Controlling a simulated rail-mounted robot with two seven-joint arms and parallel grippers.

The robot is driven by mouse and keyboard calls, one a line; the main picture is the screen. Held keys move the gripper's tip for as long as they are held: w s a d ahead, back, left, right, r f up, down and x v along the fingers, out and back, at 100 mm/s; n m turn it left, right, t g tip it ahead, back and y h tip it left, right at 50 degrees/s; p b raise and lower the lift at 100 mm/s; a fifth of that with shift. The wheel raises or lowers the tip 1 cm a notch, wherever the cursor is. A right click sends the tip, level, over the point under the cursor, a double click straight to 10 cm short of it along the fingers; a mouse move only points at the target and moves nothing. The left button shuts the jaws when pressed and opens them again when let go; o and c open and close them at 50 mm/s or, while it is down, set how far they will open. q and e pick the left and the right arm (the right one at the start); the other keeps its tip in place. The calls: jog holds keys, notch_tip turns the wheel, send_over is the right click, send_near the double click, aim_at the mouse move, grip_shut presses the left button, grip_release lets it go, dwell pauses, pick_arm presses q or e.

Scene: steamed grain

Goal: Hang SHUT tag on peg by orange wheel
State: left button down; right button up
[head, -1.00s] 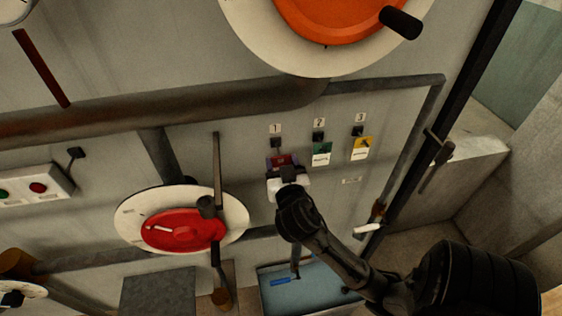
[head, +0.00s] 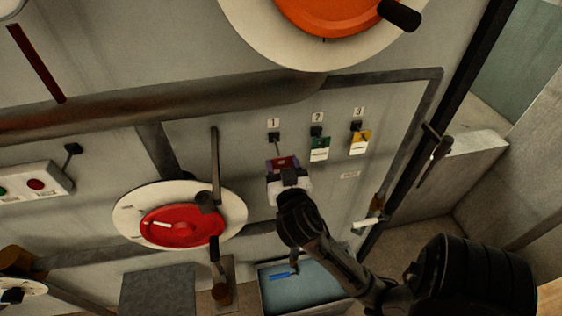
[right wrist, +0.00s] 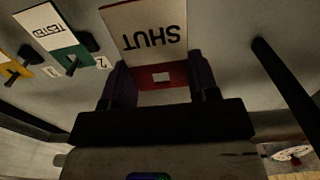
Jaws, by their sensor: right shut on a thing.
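The SHUT tag is red and white. In the head view its red part (head: 283,162) shows just above my right gripper (head: 287,177). In the right wrist view the white face of the SHUT tag (right wrist: 145,30) reads upside down, and its red end lies between the two fingers of my right gripper (right wrist: 162,90), which is shut on it. The tag is just below peg 1 (head: 273,137). The orange wheel (head: 335,12) is at the top, cut by the frame edge. No free peg shows clearly right beside it. My left gripper is out of view.
A green tag (head: 320,148) hangs at peg 2 and a yellow tag (head: 359,143) at peg 3. A red wheel (head: 180,227) with a lever is at left. A pipe (head: 200,103) crosses between the pegs and the orange wheel. A blue tray (head: 300,290) sits below.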

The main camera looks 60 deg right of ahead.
jog(key=p+v, duration=0.2)
jog(key=v, duration=0.2)
jog(key=shift+s+a, duration=0.1)
jog(key=shift+a, duration=0.05)
dwell(0.6)
